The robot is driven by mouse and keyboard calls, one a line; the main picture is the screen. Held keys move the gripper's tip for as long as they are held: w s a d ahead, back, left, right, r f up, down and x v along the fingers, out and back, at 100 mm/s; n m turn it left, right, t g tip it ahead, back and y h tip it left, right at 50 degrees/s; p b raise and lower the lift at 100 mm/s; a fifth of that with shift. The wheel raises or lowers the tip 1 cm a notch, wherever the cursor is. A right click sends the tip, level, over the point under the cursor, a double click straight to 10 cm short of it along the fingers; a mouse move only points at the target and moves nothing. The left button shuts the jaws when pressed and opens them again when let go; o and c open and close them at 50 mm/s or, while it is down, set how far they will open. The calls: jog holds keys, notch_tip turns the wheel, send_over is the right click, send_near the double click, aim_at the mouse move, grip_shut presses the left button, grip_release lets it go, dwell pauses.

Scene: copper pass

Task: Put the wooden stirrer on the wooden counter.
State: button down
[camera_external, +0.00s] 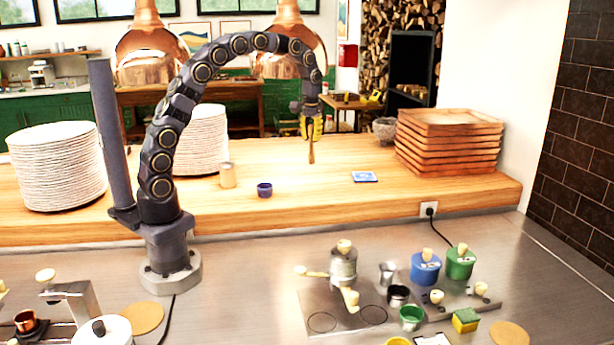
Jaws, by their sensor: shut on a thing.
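My gripper (311,128), with yellow fingers, points down above the right part of the wooden counter (318,192). It is shut on the wooden stirrer (311,152), a thin brown stick that hangs upright below the fingers. The stirrer's upper end is hidden by the fingers. Its lower tip shows against the counter, but I cannot tell whether it touches the wood.
Copper lamps (290,50) hang behind. Free wood lies around the card.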

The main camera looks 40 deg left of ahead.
jog(key=shift+w+d+f, duration=0.5)
jog(key=shift+w+f, duration=1.05)
jog(key=shift+f, duration=0.3)
jog(key=shift+w+d+f, duration=0.5)
jog(key=shift+w+f, duration=1.1)
jog(key=shift+f, duration=0.3)
jog(key=shift+w+d+f, duration=0.5)
jog(key=shift+w+f, duration=1.05)
jog(key=shift+f, duration=0.3)
jog(key=c, duration=1.1)
grip_release()
jog(key=shift+f, duration=0.15)
jog(key=shift+r, duration=6.1)
jog(key=shift+r, duration=0.1)
